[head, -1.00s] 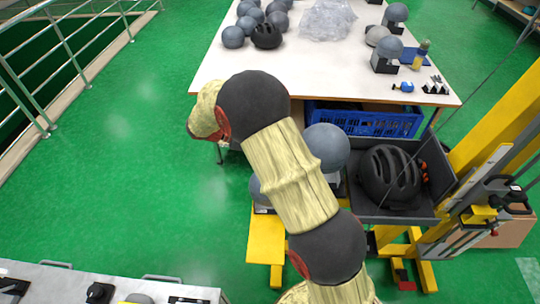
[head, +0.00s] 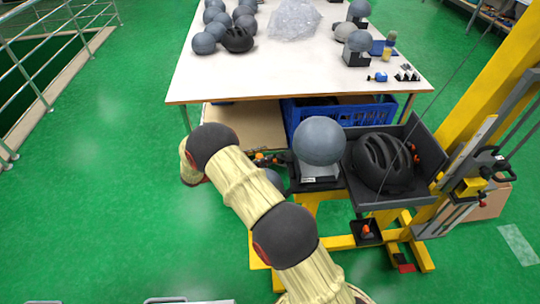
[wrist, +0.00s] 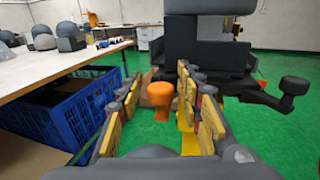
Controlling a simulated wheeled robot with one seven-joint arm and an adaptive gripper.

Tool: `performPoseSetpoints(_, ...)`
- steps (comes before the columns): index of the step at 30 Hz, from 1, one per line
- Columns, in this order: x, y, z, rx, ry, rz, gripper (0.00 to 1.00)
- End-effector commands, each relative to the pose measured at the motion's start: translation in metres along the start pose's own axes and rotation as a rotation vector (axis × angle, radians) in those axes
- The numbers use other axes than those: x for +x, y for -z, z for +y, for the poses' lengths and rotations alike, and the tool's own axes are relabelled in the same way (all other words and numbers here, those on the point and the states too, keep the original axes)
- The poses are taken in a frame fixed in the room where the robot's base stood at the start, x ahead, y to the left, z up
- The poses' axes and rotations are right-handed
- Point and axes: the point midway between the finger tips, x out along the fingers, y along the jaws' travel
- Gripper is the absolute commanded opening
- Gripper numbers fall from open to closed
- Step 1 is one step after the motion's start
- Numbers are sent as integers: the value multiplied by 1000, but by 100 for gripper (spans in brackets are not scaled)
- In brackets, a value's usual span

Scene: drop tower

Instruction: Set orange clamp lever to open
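The orange clamp lever (wrist: 160,93) shows in the wrist view as an upright rounded orange knob, just ahead of and between my fingertips. My gripper (wrist: 156,84) is open, with a yellow-padded finger on each side of the knob's line of sight. I see no contact between fingers and knob. In the head view my gripper (head: 272,158) points right at the left side of the dark carriage, beside the headform base. I cannot make out this knob there, close to the gripper.
A grey ball headform (head: 319,140) and a black helmet (head: 382,162) sit on the tower carriage. Another orange piece (head: 367,230) stands in a small black holder below. The white table (head: 290,75) and blue crate (wrist: 75,112) lie close on the gripper's left.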

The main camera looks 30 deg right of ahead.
Motion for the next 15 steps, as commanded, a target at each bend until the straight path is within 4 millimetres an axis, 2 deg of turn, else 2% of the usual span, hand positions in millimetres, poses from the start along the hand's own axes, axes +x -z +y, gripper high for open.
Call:
performPoseSetpoints(6,25,1,0,1,1,1,36)
performPoseSetpoints(15,31,0,0,1,-1,1,36)
